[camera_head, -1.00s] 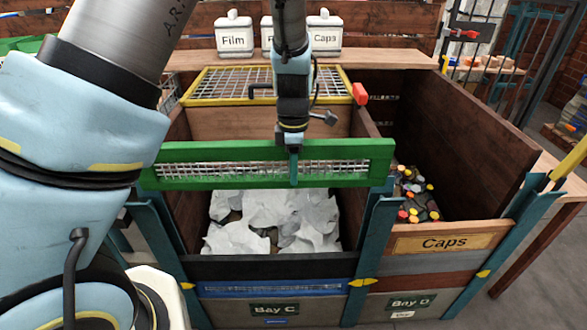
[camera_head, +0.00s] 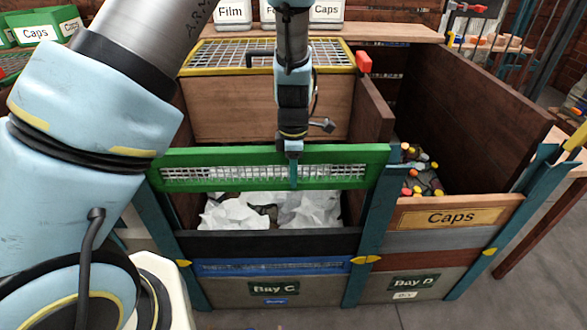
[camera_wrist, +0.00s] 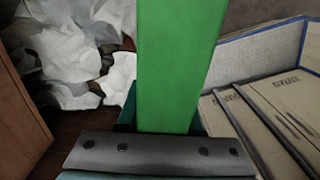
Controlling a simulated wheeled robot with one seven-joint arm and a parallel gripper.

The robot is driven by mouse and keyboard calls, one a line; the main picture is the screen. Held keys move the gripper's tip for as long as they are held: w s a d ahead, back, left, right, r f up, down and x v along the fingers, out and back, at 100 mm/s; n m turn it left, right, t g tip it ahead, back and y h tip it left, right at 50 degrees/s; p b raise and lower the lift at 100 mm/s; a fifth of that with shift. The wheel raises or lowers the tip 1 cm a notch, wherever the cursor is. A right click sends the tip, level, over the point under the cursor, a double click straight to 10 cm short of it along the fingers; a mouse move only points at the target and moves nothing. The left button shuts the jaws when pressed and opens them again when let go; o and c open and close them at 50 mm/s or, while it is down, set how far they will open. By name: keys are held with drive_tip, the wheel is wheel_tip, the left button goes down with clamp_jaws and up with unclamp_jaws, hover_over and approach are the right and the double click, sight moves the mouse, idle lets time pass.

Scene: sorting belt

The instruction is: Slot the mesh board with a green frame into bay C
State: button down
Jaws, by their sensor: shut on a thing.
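The mesh board with a green frame (camera_head: 230,154) hangs upright, its long side level, above the front of bay C. My gripper (camera_head: 293,174) is shut on its frame, right of the board's middle. In the wrist view, the green frame (camera_wrist: 178,65) runs up from between the jaws. Bay C (camera_head: 274,289) is the left bay, with a black board (camera_head: 265,243) and a blue-framed mesh board (camera_head: 215,267) stacked in its front. The board's ends are near the teal posts (camera_head: 378,225); I cannot tell whether they sit in the slots.
Crumpled white sheets (camera_head: 305,208) lie inside bay C. Bay D (camera_head: 414,283) stands to the right, with a Caps board (camera_head: 450,217) and loose caps behind it. A yellow-framed mesh (camera_head: 220,58) lies across the back of bay C.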

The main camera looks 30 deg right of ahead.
wheel_tip(320, 180, down, 18)
drive_tip(key=b, duration=0.9)
drive_tip(key=shift+r+b, duration=0.2)
drive_tip(key=shift+b, duration=0.15)
drive_tip(key=shift+f, duration=0.2)
drive_tip(key=shift+f+b, duration=0.35)
drive_tip(key=shift+f, duration=0.05)
drive_tip(key=shift+c, duration=2.4)
unclamp_jaws()
drive_tip(key=shift+f, duration=0.1)
wheel_tip(320, 180, up, 11)
drive_tip(key=shift+f, duration=0.1)
